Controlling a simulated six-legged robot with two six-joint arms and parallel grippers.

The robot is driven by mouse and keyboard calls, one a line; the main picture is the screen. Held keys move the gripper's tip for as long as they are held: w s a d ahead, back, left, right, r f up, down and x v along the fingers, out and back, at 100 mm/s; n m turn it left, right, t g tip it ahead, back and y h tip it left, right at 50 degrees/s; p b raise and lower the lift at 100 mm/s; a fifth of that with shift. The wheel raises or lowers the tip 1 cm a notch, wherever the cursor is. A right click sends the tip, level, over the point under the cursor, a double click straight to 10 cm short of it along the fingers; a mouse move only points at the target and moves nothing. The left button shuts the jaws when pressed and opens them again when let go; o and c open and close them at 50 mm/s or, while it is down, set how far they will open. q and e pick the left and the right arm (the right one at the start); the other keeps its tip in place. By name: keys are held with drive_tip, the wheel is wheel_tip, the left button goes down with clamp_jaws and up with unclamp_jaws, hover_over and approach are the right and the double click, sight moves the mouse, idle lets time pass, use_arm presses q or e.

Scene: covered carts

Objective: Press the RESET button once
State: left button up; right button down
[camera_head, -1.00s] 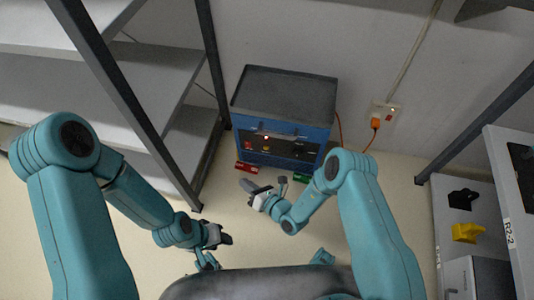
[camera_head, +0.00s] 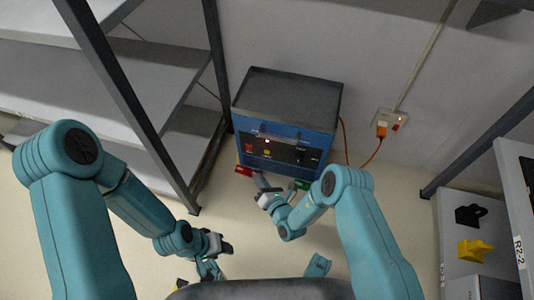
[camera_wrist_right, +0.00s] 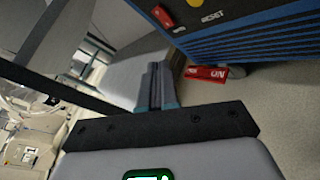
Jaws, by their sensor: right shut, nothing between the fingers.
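The blue box (camera_head: 262,163) with a grey top stands on the floor against the wall. Its black front panel carries a red switch (camera_head: 249,147) and a yellow button (camera_head: 267,153). In the right wrist view, the RESET label (camera_wrist_right: 212,16) sits beside the yellow button (camera_wrist_right: 195,3), which the top edge cuts off. My right gripper (camera_head: 260,181) is shut and empty, low in front of the box and apart from the button; its fingers (camera_wrist_right: 161,84) point left of the panel in the wrist view. My left gripper (camera_head: 228,247) hangs near the floor; its finger gap is unclear.
A red tag (camera_head: 244,171) lies at the box's base, with a green one (camera_head: 302,185) to its right. A grey shelf rack (camera_head: 165,150) stands left. A wall socket (camera_head: 390,120) with an orange cord is to the right, and another rack (camera_head: 480,215) stands beyond.

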sight(267, 152)
drive_tip(key=w+d+b, duration=0.2)
drive_tip(key=w+b, duration=0.1)
drive_tip(key=w, duration=0.4)
drive_tip(key=shift+d, duration=0.15)
drive_tip(key=shift+b, duration=0.3)
idle(1.5)
drive_tip(key=shift+w+d, duration=0.15)
drive_tip(key=shift+w, duration=0.2)
drive_tip(key=shift+w+d+b, duration=0.15)
drive_tip(key=shift+w+b, duration=0.25)
drive_tip(key=shift+b, duration=0.05)
idle(0.7)
drive_tip(key=shift+s, duration=0.1)
drive_tip(key=shift+s+a+p, duration=0.25)
drive_tip(key=shift+s+p, duration=0.3)
drive_tip(key=shift+s, duration=0.15)
